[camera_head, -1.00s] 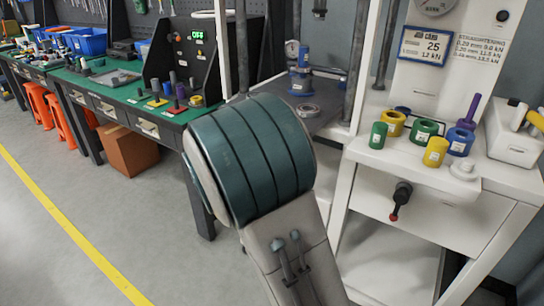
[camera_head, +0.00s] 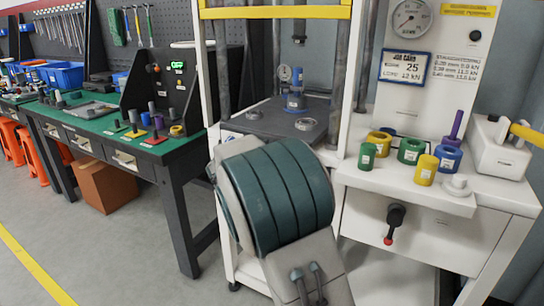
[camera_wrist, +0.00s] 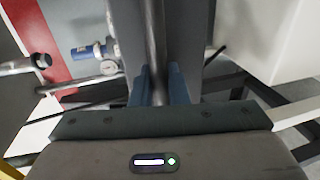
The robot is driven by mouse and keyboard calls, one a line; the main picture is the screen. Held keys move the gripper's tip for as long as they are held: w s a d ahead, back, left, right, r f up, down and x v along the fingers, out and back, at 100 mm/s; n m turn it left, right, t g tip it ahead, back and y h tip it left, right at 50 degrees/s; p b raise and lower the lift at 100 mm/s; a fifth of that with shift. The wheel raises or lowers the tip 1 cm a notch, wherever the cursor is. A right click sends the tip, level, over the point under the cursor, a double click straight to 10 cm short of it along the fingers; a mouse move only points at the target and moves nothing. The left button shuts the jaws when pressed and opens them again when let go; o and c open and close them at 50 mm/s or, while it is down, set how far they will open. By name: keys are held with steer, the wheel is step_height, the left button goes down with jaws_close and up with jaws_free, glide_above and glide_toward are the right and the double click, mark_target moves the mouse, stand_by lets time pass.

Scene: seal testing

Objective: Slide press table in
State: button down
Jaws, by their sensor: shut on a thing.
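The press table is a dark grey plate (camera_head: 262,122) in the head view, inside the white press frame between its columns. The gauge and blue cylinder (camera_wrist: 95,52) show at left there. My arm hides the table's front edge and my gripper in the head view.
Several coloured rings and cylinders stand on the white side shelf (camera_head: 400,180), above a black lever with a red tip (camera_head: 394,224). A green-topped workbench (camera_head: 95,118) with a control box (camera_head: 170,85) stands left. A cardboard box (camera_head: 105,187) lies under it.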

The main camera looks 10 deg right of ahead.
steer(key=shift+d+r, duration=0.1)
steer(key=shift+r, duration=0.05)
steer(key=c, duration=1.5)
jaws_free()
steer(key=shift+w+d, duration=0.15)
steer(key=shift+o, duration=0.2)
steer(key=shift+s+a, duration=0.25)
steer(key=shift+a, duration=0.15)
steer(key=v, duration=1.3)
steer(key=shift+p, duration=0.45)
